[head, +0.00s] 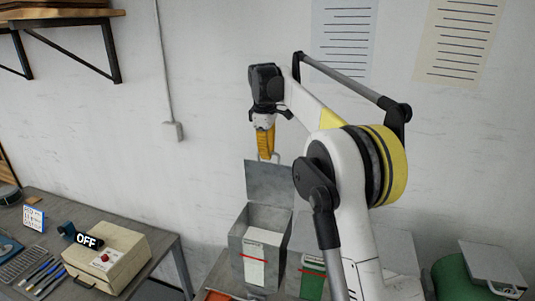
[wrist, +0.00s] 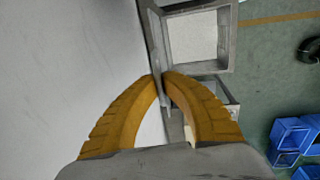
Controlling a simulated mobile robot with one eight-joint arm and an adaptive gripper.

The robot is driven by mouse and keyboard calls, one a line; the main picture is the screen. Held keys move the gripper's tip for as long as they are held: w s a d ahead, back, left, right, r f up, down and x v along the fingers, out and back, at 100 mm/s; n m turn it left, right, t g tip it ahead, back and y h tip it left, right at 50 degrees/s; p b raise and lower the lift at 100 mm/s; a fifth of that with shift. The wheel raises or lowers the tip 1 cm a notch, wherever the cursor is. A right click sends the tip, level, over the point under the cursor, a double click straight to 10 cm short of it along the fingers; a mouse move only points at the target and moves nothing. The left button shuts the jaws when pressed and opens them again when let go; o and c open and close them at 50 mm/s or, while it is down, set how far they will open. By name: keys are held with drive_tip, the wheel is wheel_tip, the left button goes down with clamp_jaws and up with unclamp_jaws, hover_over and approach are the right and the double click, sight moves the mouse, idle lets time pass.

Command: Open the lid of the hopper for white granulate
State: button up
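The hopper for white granulate (head: 243,262) is a grey metal box with a white label crossed by a red line. Its grey lid (head: 264,182) stands up roughly vertical at the back, and the opening shows pale inside. A light loop handle (head: 277,157) shows at the lid's top edge. My gripper (head: 265,156), with yellow fingers, points down at this handle. In the wrist view the fingertips (wrist: 162,75) come together right by the lid (wrist: 154,45), seen edge-on, beside the open hopper (wrist: 233,35). I cannot tell whether the handle is between the fingers.
A second grey hopper (head: 312,279) with a green label stands to the right. A green container with a grey lid (head: 490,262) is at far right. A workbench with a beige control box (head: 107,258) is at left. The wall is close behind. Blue bins (wrist: 288,135) are on the floor.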

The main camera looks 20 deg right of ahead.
drive_tip(key=o, duration=0.5)
drive_tip(key=shift+r, duration=0.1)
drive_tip(key=r, duration=0.4)
drive_tip(key=s+r, duration=0.1)
drive_tip(key=r, duration=0.3)
drive_tip(key=a+r, duration=0.1)
drive_tip(key=r, duration=0.2)
drive_tip(key=shift+s+r, duration=0.3)
drive_tip(key=shift+r, duration=0.1)
